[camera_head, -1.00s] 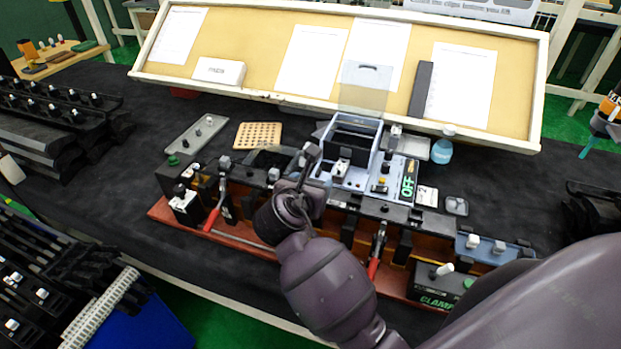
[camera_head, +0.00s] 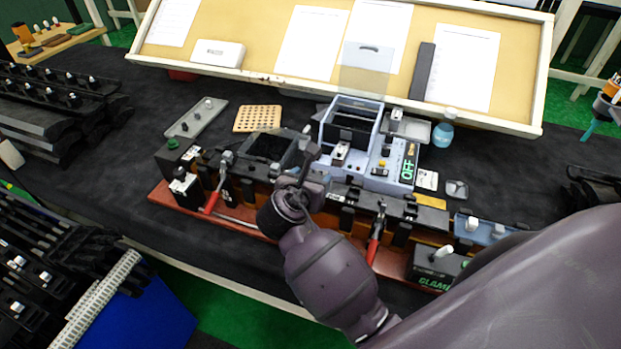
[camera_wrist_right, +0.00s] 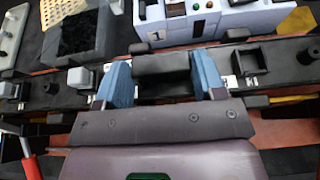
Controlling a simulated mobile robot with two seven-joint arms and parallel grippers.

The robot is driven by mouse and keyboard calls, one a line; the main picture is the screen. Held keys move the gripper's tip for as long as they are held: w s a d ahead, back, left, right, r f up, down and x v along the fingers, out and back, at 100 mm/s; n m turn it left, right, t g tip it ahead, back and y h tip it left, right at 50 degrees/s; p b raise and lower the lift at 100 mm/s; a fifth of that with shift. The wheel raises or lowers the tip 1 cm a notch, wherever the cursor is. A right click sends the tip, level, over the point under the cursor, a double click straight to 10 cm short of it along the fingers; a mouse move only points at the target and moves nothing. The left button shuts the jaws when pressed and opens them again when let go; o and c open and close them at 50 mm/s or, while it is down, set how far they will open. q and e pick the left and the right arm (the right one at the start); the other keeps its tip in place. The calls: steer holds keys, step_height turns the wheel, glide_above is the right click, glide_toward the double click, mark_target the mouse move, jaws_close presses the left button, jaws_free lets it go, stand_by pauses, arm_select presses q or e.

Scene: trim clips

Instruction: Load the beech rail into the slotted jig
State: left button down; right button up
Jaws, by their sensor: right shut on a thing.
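The slotted jig is a long assembly with a red-brown base (camera_head: 165,195), black uprights and two red-handled toggle clamps (camera_head: 215,196). An orange-brown wooden strip (camera_head: 400,241), which looks like the beech rail, shows in part low along the uprights; my arm hides its middle. My right gripper (camera_head: 300,185) is over the middle of the jig. In the right wrist view, its blue fingertips (camera_wrist_right: 162,82) are shut on a black block (camera_wrist_right: 162,66) in line with the black top pieces. I cannot tell whether the block belongs to the rail or the jig. My left gripper is out of view.
A blue-grey station (camera_head: 350,125) with a green OFF display stands behind the jig. A dark-filled bin (camera_head: 270,146), a perforated board (camera_head: 258,118) and a grey tray (camera_head: 197,118) lie left of it. A CLAMP box (camera_head: 437,262) sits at front right. The dark tabletop at left is partly clear.

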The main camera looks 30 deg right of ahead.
steer(key=shift+w+a, duration=0.75)
steer(key=shift+w, duration=0.1)
stand_by(0.8)
steer(key=o, duration=1.2)
steer(key=shift+f, duration=0.1)
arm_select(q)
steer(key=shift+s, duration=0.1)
arm_select(e)
steer(key=shift+a, duration=0.1)
